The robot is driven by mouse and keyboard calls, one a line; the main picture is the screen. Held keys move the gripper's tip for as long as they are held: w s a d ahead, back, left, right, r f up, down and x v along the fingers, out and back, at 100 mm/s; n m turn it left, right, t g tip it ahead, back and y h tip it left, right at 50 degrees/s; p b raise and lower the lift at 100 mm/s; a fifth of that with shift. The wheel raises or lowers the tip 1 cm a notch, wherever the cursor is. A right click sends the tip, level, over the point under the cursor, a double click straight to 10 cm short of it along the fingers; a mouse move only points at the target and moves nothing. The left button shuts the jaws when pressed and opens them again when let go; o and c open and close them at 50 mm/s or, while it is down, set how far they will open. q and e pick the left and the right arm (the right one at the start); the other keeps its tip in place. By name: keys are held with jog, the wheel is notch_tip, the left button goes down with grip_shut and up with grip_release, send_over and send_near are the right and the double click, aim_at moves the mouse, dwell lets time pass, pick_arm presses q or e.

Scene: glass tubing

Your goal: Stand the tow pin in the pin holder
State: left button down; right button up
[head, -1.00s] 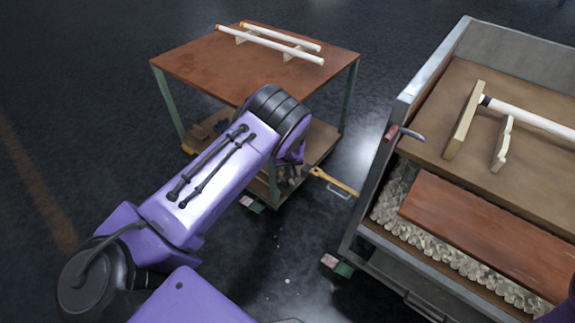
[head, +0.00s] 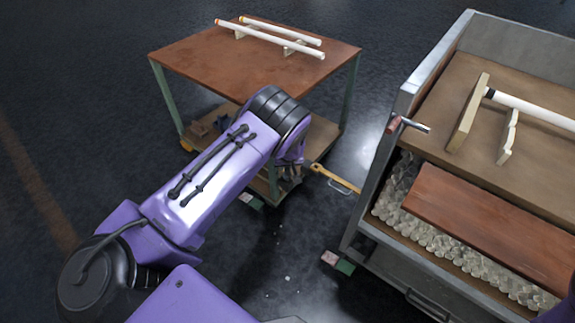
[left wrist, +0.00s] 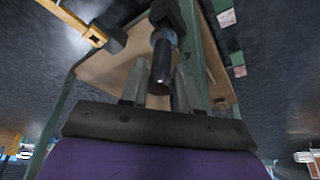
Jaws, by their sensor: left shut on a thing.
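My left gripper (left wrist: 158,85) is shut on a dark, round metal pin, which I take to be the tow pin (left wrist: 162,62). The pin shows between the two grey fingers in the left wrist view. A dark block (left wrist: 165,14) is close to the pin's far end, beside a green cart leg; I cannot tell whether they touch or whether this block is the pin holder. In the head view the left gripper (head: 291,170) is mostly hidden behind my wrist, low beside the small cart, and the pin cannot be made out. My right gripper is out of view.
The small green-legged cart (head: 190,56) carries white tubes on its brown top. Its yellow tow bar (head: 333,180) reaches right, near my gripper. A larger grey cart (head: 385,150) stands at the right with a lever on its corner (head: 408,124). Dark floor lies between them.

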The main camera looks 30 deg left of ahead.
pick_arm(q)
jog(key=shift+f+b, duration=1.1)
jog(key=shift+f, duration=0.4)
jog(key=c, duration=0.8)
grip_release()
jog(key=shift+o, duration=0.2)
jog(key=p+v, duration=0.3)
jog(key=v, duration=0.7)
jog(key=shift+d+r, duration=0.15)
jog(key=shift+r, duration=0.1)
